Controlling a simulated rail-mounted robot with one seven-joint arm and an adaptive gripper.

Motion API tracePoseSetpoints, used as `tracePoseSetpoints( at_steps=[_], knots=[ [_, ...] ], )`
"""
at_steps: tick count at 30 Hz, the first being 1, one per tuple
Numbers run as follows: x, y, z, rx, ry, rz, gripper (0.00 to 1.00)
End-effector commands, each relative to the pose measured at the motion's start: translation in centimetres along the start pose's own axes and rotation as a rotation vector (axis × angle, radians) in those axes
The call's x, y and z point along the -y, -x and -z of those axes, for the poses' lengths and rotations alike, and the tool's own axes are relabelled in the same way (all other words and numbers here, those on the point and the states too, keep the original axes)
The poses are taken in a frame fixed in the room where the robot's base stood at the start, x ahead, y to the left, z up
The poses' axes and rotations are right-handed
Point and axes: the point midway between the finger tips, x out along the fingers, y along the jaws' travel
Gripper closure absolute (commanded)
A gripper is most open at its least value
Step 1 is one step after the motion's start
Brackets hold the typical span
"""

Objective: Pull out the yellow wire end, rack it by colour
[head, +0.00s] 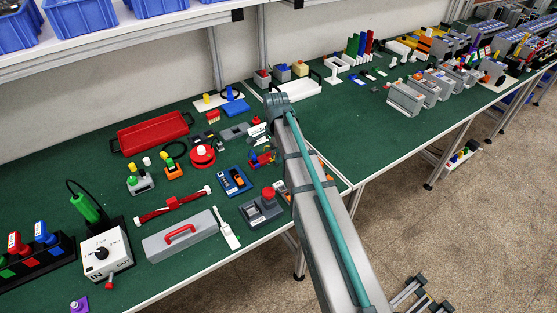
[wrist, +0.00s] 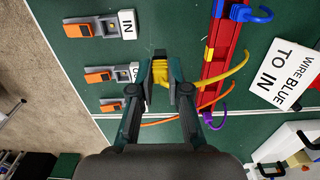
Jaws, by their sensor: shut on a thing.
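In the wrist view, my gripper (wrist: 160,72) is shut on the yellow wire end (wrist: 160,68), a ribbed yellow piece between its dark fingertips. The yellow wire (wrist: 236,76) curves away to the right, across the red rack. The red rack (wrist: 228,50) runs up and down the picture, with a blue wire end at its top and a yellow mark on its left side.
Two more orange-fronted terminal blocks stand above (wrist: 99,29) and below (wrist: 110,106). An orange wire (wrist: 217,98) and a purple one (wrist: 216,123) lie near the rack. A white sign (wrist: 285,75) reads "WIRE BLUE TO IN". In the head view, my arm crosses the green bench.

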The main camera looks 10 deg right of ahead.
Motion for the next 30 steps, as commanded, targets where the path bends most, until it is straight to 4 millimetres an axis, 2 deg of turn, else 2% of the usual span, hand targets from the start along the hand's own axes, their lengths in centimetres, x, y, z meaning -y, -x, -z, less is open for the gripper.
tracePoseSetpoints(
  at_steps=[3,30],
  knots=[
    [1.3,0.0,0.4,0.000,0.000,0.000,1.00],
    [8.9,0.0,2.6,0.000,0.000,0.000,1.00]
  ],
)
